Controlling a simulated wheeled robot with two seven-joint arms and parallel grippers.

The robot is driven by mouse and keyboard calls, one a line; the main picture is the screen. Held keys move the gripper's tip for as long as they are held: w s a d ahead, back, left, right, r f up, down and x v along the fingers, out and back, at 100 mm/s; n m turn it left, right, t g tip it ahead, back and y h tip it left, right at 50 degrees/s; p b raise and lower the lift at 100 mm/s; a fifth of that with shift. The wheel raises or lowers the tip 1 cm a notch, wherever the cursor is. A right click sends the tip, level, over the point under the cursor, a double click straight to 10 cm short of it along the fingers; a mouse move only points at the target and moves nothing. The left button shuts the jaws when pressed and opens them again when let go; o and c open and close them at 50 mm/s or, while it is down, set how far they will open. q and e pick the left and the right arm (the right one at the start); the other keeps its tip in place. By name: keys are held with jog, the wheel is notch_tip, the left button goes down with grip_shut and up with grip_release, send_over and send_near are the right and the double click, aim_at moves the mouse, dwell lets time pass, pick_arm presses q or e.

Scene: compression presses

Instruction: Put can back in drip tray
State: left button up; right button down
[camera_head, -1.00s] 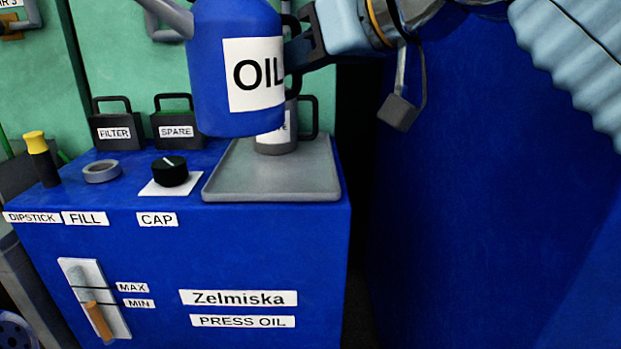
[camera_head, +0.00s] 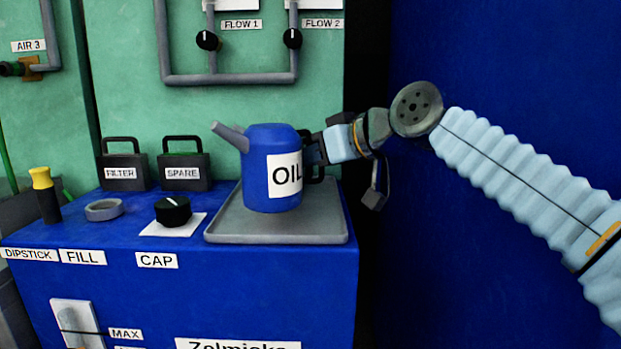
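The blue oil can (camera_head: 258,190) with a white OIL label and grey spout is upright at the grey drip tray (camera_head: 225,228), over its middle. Its base looks to be on the tray or just above it; I cannot tell which. My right gripper (camera_head: 316,158) is at the can's handle on its right side and appears shut on it; the fingertips are partly hidden. My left gripper is not in view.
Black FILTER (camera_head: 124,171) and SPARE (camera_head: 184,173) boxes stand behind left. The black cap (camera_head: 173,211) lies on a white plate just left of the tray. A grey fill ring (camera_head: 103,209) and yellow-topped dipstick (camera_head: 45,194) are further left. A green panel with pipes rises behind.

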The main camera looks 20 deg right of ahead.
aim_at(311, 175)
jog(key=shift+s+f+b, duration=0.1)
jog(key=shift+f+b, duration=0.2)
jog(key=shift+f, duration=1)
jog(key=shift+f, duration=0.2)
jog(key=c, duration=1.1)
grip_release()
jog(key=shift+r, duration=0.3)
jog(key=v, duration=0.7)
jog(key=shift+s, duration=0.2)
